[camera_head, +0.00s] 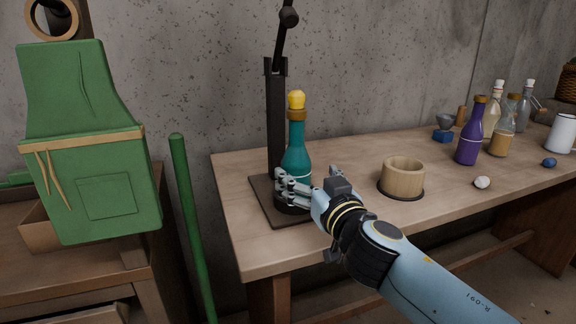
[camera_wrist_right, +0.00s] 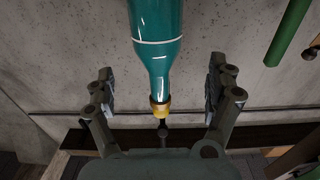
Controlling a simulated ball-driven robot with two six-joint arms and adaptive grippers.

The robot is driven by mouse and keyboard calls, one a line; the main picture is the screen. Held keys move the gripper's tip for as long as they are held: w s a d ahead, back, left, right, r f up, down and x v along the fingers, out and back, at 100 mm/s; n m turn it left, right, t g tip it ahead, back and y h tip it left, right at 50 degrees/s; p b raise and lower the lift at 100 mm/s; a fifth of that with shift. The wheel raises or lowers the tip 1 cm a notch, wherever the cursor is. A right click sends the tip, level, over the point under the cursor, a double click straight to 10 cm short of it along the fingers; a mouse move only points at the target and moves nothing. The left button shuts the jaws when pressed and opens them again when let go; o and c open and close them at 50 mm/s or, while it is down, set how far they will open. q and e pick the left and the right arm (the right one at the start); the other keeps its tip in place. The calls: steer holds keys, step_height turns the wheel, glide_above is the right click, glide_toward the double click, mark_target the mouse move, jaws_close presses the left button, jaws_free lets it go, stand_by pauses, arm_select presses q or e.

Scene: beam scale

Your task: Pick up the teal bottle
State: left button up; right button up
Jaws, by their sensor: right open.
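The teal bottle (camera_head: 296,160) stands upright on the dark base of the beam scale, with a yellow stopper on its neck. My right gripper (camera_head: 308,180) is open at the bottle's lower body, coming from the front right. One finger overlaps the bottle's lower left side in the head view; the other is to its right. In the right wrist view the teal bottle (camera_wrist_right: 156,35) appears inverted, in line with the gap between the spread fingers of the right gripper (camera_wrist_right: 160,88). No contact is clear. My left gripper is not in view.
The scale's dark post (camera_head: 276,120) rises just behind the bottle. A wooden cup (camera_head: 403,178) sits right of my gripper. A purple bottle (camera_head: 471,135), other bottles and a white mug (camera_head: 561,133) stand farther right. A green pole (camera_head: 192,230) is left of the table.

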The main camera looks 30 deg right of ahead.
mark_target(296, 163)
steer(key=shift+x, duration=1.25)
steer(key=x, duration=0.3)
steer(key=f+p+x, duration=0.1)
steer(key=x, duration=0.1)
steer(key=shift+w+d, duration=0.15)
steer(key=shift+d, duration=0.1)
steer(key=c, duration=1.7)
steer(key=shift+r, duration=0.15)
steer(key=shift+c, duration=0.5)
steer(key=shift+r, duration=0.1)
